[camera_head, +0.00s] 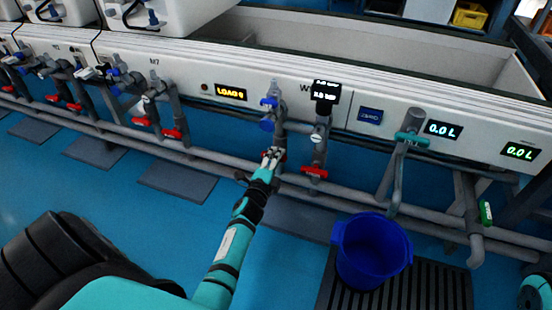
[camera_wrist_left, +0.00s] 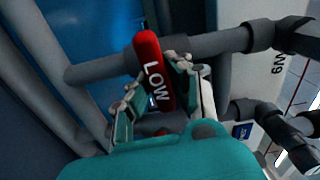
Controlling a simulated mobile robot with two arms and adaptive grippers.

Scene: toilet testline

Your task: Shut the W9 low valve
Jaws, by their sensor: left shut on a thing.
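The W9 low valve has a red handle marked LOW (camera_wrist_left: 155,72), seen in the left wrist view between my left gripper's fingers. The handle lies crosswise to the grey pipe (camera_wrist_left: 215,43) behind it. My left gripper (camera_wrist_left: 156,80) is shut on the handle, with one finger on each side. In the head view my left gripper (camera_head: 271,157) reaches the pipe below the panel and hides most of this handle. A blue valve handle (camera_head: 267,125) sits above it. The W9 mark (camera_wrist_left: 278,63) shows sideways on the panel in the wrist view. My right gripper is not in view.
Another red handle (camera_head: 314,172) sits close to the right, under a black gauge display (camera_head: 325,91). A blue bucket (camera_head: 372,252) stands on a dark grate at the lower right. A long grey pipe (camera_head: 220,160) runs low along the line.

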